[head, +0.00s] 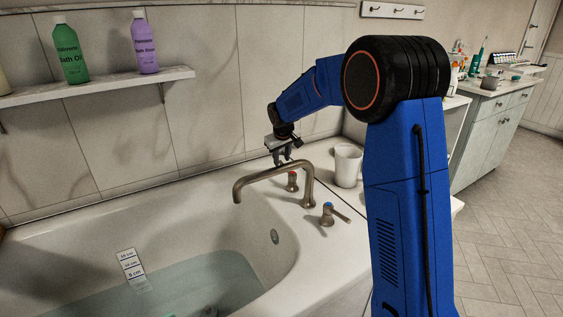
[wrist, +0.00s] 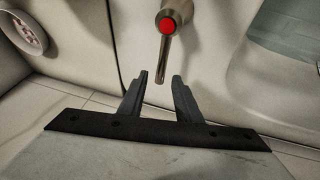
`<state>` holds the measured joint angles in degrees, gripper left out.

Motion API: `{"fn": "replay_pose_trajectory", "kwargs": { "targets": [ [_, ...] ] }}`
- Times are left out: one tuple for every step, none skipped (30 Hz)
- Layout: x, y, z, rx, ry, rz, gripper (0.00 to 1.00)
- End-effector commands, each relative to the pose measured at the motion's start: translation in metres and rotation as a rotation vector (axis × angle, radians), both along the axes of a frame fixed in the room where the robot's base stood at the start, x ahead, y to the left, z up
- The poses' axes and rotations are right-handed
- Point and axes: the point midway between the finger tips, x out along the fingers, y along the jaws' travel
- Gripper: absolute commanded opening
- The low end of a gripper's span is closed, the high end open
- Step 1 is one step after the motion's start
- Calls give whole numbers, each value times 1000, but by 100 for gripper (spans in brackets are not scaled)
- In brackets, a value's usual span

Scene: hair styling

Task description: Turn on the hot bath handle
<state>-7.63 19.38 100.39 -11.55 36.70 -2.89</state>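The hot bath handle (head: 292,181) has a red cap and stands on the tub's rim behind the brass spout (head: 274,171). In the wrist view the hot handle (wrist: 168,28) shows its red cap at top centre, and its lever points down toward the gap between my fingers. My gripper (wrist: 162,80) is open and empty, with the lever's tip just beyond or at the fingertips; I cannot tell if they touch. In the head view my gripper (head: 283,158) is just above and behind the spout, partly hidden by it. The blue-capped cold handle (head: 330,214) is nearer the camera.
A white mug (head: 347,165) stands on the ledge right of the spout, and its inside shows in the wrist view (wrist: 22,32). The bathtub (head: 60,245) holds water. A shelf (head: 100,85) with a green bottle (head: 70,52) and a purple bottle (head: 145,45) hangs above.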

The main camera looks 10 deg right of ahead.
Motion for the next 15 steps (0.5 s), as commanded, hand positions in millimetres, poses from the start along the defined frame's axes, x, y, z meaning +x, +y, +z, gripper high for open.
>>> {"fn": "replay_pose_trajectory", "kwargs": {
  "targets": [
    [3, -1, -6, -1, 2, 0, 31],
    [4, -1, -9, 0, 1, 0, 31],
    [5, -1, -12, 0, 0, 0, 31],
    [6, -1, -14, 0, 0, 0, 31],
    [7, -1, -15, 0, 0, 0, 31],
    [8, -1, -17, 0, 0, 0, 31],
    [8, -2, -18, 0, 0, 0, 31],
    [9, -2, -19, 0, 0, 0, 31],
    [9, -2, -19, 0, 0, 0, 31],
    [9, -2, -20, 0, 0, 0, 31],
    [9, -2, -20, 0, 0, 0, 31],
    [9, -2, -20, 0, 0, 0, 31],
    [9, -2, -20, -1, 0, 0, 31],
    [9, -2, -20, -1, 0, 0, 31],
    [9, -2, -20, 0, 0, 0, 31]
  ]
}}
